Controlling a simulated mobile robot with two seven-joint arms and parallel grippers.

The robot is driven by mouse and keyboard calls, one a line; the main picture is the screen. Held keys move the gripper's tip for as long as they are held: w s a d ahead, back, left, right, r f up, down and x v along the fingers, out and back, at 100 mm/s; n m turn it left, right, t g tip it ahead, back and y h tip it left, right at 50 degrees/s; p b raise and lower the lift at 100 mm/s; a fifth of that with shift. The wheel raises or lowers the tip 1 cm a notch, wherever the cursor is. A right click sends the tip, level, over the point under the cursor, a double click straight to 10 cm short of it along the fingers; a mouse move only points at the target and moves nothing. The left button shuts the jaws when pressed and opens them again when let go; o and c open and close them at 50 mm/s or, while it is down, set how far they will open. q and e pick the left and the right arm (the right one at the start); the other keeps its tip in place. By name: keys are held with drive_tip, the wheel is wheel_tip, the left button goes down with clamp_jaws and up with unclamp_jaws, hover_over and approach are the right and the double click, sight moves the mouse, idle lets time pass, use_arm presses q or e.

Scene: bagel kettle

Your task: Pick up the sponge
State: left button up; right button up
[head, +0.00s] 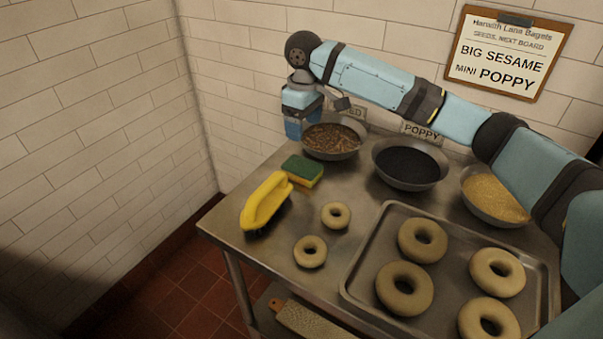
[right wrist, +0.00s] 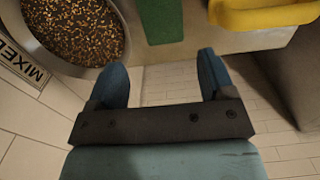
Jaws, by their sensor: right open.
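The sponge (head: 302,171), green on top with a yellow layer below, lies on the steel table behind the yellow brush. In the right wrist view its green face (right wrist: 161,20) shows at the top, partly cut off by the frame. My right gripper (head: 304,129) is in the air at the table's back left corner, beside the mixed-seed bowl and apart from the sponge. In the right wrist view its two blue fingers (right wrist: 163,80) are spread with nothing between them. My left gripper is not in view.
The yellow-handled brush (head: 265,200) lies just in front of the sponge. The mixed-seed bowl (head: 332,154) and poppy bowl (head: 384,178) stand to its right. Two small bagels (head: 336,204) and a tray (head: 364,241) of larger bagels lie nearer. A tiled wall rises behind.

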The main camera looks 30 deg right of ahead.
drive_tip(key=b, duration=0.1)
hover_over(302, 166)
drive_tip(key=f, duration=0.7)
drive_tip(key=shift+s+d+f, duration=0.1)
drive_tip(key=shift+s+f, duration=0.05)
drive_tip(key=shift+s, duration=0.05)
drive_tip(key=shift+f, duration=0.4)
drive_tip(key=f+b, duration=0.1)
drive_tip(key=f, duration=0.3)
drive_tip(key=shift+w+f, duration=0.1)
drive_tip(key=shift+w, duration=0.1)
drive_tip(key=shift+f, duration=0.45)
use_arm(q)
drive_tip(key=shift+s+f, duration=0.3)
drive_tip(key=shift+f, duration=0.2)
use_arm(e)
drive_tip(key=c, duration=0.6)
drive_tip(key=shift+o, duration=0.2)
drive_tip(key=shift+r, duration=0.2)
use_arm(q)
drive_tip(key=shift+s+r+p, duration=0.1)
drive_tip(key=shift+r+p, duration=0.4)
drive_tip(key=shift+p, duration=0.95)
use_arm(e)
wheel_tip(302, 166, up, 20)
drive_tip(key=shift+f, duration=0.15)
